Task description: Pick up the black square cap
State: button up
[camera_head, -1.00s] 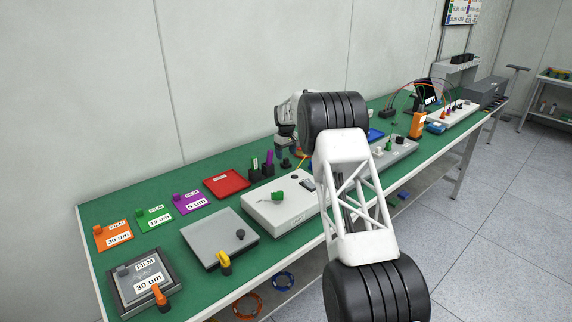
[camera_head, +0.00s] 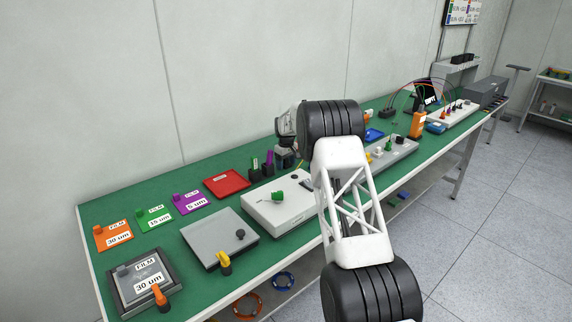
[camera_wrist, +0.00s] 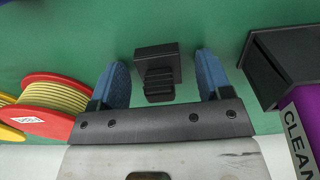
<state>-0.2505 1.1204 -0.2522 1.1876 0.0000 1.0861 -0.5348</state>
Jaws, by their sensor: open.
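The black square cap (camera_wrist: 157,60) stands on the green mat in the wrist view, a square block with a ridged part toward the palm. My gripper (camera_wrist: 161,68) is open, with one blue finger on each side of the cap and green showing between each finger and the cap. I cannot tell how far the fingertips are above the mat. In the head view my gripper (camera_head: 286,157) is low over the bench, just right of the black and purple holders. There the cap is hidden or cannot be made out behind my gripper.
In the wrist view a yellow cable spool with red flanges (camera_wrist: 57,93) lies close left. A black box (camera_wrist: 272,65) and a purple "CLEAN" item (camera_wrist: 302,120) stand close right. In the head view a white device (camera_head: 280,212) is in front on the green bench (camera_head: 165,232).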

jog(key=shift+c, duration=0.3)
jog(key=c, duration=0.9)
jog(key=shift+r, duration=0.2)
jog(key=shift+c, duration=0.2)
jog(key=shift+r, duration=4.85)
